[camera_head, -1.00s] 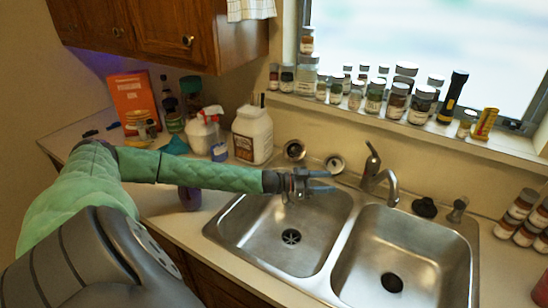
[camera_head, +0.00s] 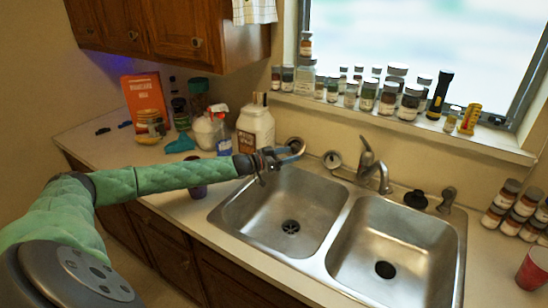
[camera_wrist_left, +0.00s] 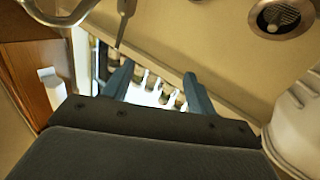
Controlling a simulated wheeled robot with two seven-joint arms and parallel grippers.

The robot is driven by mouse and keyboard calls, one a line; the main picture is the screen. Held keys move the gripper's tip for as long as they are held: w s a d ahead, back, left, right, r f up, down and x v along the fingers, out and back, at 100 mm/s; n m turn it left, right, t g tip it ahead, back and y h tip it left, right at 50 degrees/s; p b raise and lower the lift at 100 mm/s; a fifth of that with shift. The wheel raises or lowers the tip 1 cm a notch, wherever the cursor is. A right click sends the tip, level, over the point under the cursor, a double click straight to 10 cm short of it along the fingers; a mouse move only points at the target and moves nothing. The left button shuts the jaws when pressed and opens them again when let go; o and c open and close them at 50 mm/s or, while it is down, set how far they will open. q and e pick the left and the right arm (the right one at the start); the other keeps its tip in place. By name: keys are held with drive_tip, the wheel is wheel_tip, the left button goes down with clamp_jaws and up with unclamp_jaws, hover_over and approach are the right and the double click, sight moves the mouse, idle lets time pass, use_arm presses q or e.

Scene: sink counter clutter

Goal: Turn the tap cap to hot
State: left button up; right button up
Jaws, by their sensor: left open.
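The metal tap (camera_head: 383,180) stands behind the double sink, its spout curving forward. Its lever cap (camera_head: 366,152) is on top, with the handle pointing up and slightly left. My left gripper (camera_head: 300,150) is open and empty, over the back left corner of the left basin. It is left of the tap and apart from it. In the left wrist view the two fingers of the left gripper (camera_wrist_left: 158,70) are spread with nothing gripped between them. Metal parts at the top left there look like the tap, but I cannot be sure. My right gripper is not in view.
A white jug (camera_head: 255,128) stands behind my left forearm. A black stopper (camera_head: 416,199) and a small sprayer (camera_head: 447,198) are right of the tap. Jars line the sill.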

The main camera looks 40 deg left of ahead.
use_arm(q)
drive_tip(key=shift+s+a+r+n+y, duration=0.1)
drive_tip(key=shift+s+a+n+y, duration=0.15)
drive_tip(key=shift+a, duration=0.5)
